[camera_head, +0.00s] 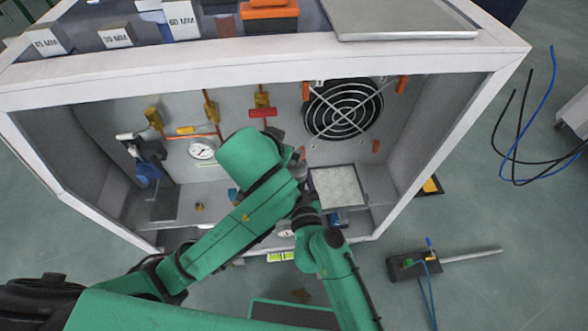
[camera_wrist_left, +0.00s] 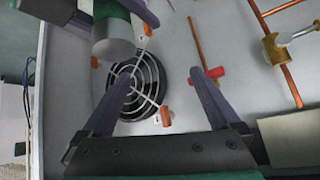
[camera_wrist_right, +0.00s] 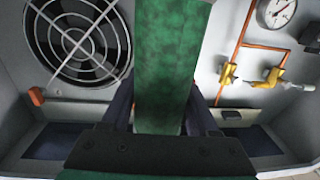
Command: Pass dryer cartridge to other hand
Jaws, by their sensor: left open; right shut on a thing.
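The dryer cartridge is a green cylinder (camera_wrist_right: 172,60) between my right fingers in the right wrist view. Its grey end and part of its green body (camera_wrist_left: 114,42) show at the upper left of the left wrist view. My right gripper (camera_wrist_right: 165,105) is shut on it. My left gripper (camera_wrist_left: 160,85) is open and empty; its two fingers are spread wide. The cartridge is beyond and to the left of the left fingers in that view, and appears apart from them. In the head view my green arms hide the cartridge and both gripper tips.
The open white generator cabinet (camera_head: 440,63) surrounds the work area. A round fan grille (camera_head: 343,108), copper pipes with brass valves (camera_head: 211,110) and a gauge (camera_head: 201,150) are on its back wall. A grey box with a rod (camera_head: 415,264) lies on the floor at right.

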